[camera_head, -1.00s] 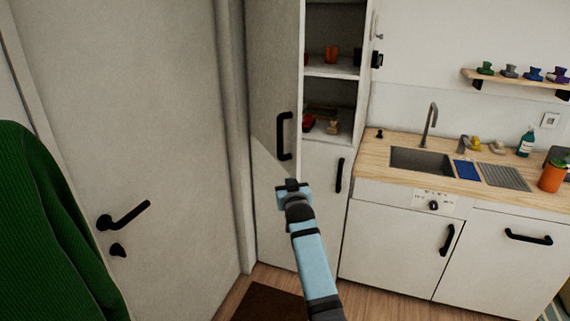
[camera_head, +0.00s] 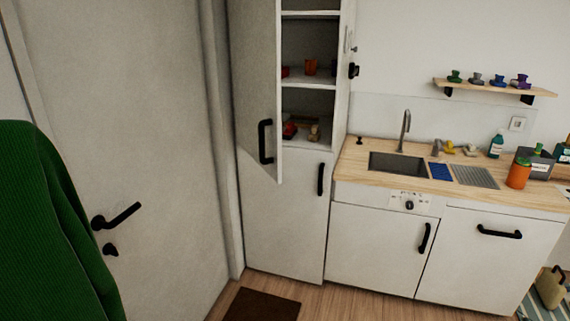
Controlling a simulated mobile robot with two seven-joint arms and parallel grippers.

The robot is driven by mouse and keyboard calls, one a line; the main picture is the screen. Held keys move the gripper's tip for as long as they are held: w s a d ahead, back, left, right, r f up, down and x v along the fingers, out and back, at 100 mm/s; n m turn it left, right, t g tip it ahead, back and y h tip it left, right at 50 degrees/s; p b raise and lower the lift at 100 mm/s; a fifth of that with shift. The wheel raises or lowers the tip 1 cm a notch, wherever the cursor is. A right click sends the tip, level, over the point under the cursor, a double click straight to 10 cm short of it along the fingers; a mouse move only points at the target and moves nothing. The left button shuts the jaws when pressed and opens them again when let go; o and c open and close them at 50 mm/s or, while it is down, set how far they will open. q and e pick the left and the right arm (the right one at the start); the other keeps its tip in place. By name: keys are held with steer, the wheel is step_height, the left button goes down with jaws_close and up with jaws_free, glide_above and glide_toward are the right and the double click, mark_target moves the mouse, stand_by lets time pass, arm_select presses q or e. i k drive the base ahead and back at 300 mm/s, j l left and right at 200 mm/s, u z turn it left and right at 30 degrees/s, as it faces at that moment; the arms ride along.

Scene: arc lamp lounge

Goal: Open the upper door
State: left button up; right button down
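The upper door (camera_head: 255,80) of the tall white cabinet stands swung open to the left, with its black handle (camera_head: 265,142) near the lower free edge. The cabinet's shelves (camera_head: 308,86) are exposed and hold small red, orange and tan items. The lower door (camera_head: 285,220) of the same cabinet is shut, with its own black handle (camera_head: 321,179). Neither of my grippers shows in the head view.
A wooden counter (camera_head: 355,172) with a sink (camera_head: 398,165) is right of the cabinet. A grey room door (camera_head: 130,130) stands at left, beside a green surface (camera_head: 45,220). A dark mat (camera_head: 262,305) lies on the floor.

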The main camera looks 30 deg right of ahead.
mark_target(254, 26)
steer(key=i+l, duration=0.25)
steer(key=i+l+u, duration=0.1)
steer(key=l, duration=0.3)
steer(key=i+l, duration=0.3)
